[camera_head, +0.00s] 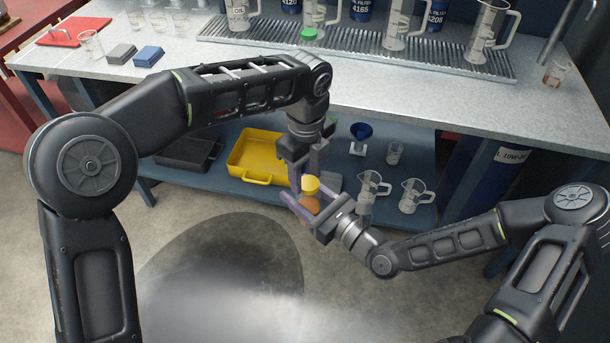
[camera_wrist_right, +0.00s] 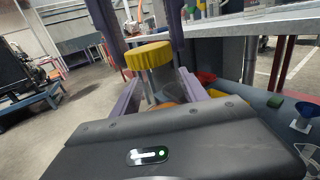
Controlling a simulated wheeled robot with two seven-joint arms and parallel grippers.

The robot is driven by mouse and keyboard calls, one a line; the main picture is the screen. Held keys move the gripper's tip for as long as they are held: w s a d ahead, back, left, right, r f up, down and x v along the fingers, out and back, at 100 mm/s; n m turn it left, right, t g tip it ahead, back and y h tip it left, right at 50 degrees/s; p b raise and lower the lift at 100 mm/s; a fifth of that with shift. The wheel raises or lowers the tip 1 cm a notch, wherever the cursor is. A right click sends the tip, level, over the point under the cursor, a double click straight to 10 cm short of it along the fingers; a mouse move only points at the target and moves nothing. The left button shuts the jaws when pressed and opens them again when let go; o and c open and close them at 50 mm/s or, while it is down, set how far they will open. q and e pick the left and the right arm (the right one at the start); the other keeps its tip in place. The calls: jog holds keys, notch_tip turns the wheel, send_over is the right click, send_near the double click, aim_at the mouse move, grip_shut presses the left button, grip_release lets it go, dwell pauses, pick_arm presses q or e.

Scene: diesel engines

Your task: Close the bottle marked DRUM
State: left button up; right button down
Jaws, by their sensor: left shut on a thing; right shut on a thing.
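A bottle (camera_head: 309,204) with an orange-brown lower part is held in the air in front of the bench. My right gripper (camera_head: 308,206) is shut on its body, one purple finger on each side. In the right wrist view the bottle (camera_wrist_right: 163,90) stands between those fingers. A yellow ribbed cap (camera_head: 311,186) is at the bottle's top; it also shows in the right wrist view (camera_wrist_right: 148,56). My left gripper (camera_head: 310,181) reaches down from above, shut on the cap. I cannot tell how tightly the cap sits. No DRUM marking is readable.
The lower shelf holds a yellow tray (camera_head: 240,175), a black tray (camera_head: 188,155), a blue funnel (camera_head: 361,130) and clear jugs (camera_head: 410,195) close to my right gripper. The grey worktop (camera_head: 370,85) is above and behind. The floor in front is clear.

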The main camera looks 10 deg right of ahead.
pick_arm(q)
jog(key=m, duration=0.5)
jog(key=shift+w+d+m, duration=0.1)
jog(key=shift+d+m, duration=0.1)
jog(key=shift+m, duration=0.1)
jog(key=m, duration=0.3)
jog(key=shift+d, duration=0.1)
jog(key=m, duration=0.5)
jog(key=shift+d, duration=0.25)
jog(key=m, duration=0.4)
jog(key=shift+d, duration=0.1)
jog(key=o, duration=1.3)
jog(key=shift+c, duration=0.3)
